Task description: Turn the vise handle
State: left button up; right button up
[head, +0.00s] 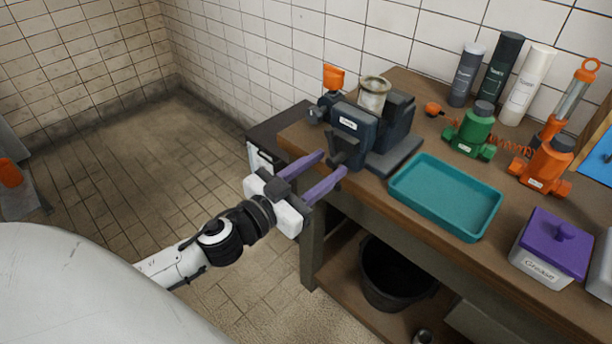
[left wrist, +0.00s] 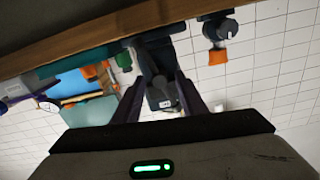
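The dark blue-grey vise (head: 355,122) stands at the left end of the wooden bench, with a pale cylinder in its jaws. Its dark handle (head: 346,147) juts from the front face. My left gripper (head: 333,162) is open, its two purple fingers spread and pointing at the handle. The fingertips are close to the handle, one on each side; I cannot tell whether they touch it. In the left wrist view the vise (left wrist: 162,95) shows between the fingers, upside down. My right gripper is not in view.
A valve-like part with an orange top (head: 333,77) stands left of the vise. A teal tray (head: 445,195), green pump (head: 472,130), orange pump (head: 545,165) and purple-lidded grease box (head: 552,245) are on the bench. A black bucket (head: 390,275) is below.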

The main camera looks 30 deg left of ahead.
pick_arm(q)
jog(key=s+a+b, duration=0.2)
jog(key=s, duration=0.7)
jog(key=shift+s, duration=0.2)
